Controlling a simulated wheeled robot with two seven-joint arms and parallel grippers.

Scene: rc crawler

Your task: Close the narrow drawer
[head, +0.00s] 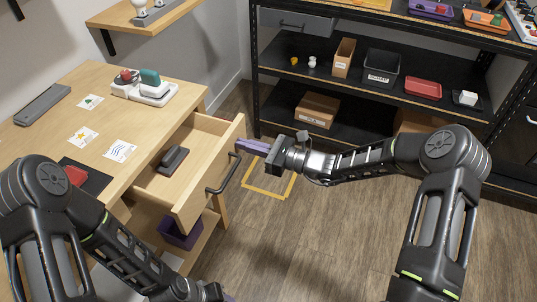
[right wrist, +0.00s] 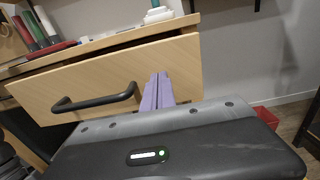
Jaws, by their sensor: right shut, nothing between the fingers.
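The narrow drawer (head: 190,165) is a light wooden drawer pulled out from the desk, with a dark object (head: 173,159) lying inside it. Its front carries a black bar handle (head: 226,174). In the right wrist view the drawer front (right wrist: 110,78) fills the middle, with the handle (right wrist: 95,101) left of the fingers. My right gripper (head: 240,146) is shut and empty, its purple fingers pointing at the drawer front beside the handle; they also show in the right wrist view (right wrist: 157,90). I cannot tell whether they touch the front.
The wooden desk (head: 60,115) holds cards, a grey bar and a white tray (head: 140,93) with coloured items. A purple bin (head: 180,231) stands on the shelf below the drawer. Black shelving (head: 350,75) stands at the back. Open floor lies right of the drawer.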

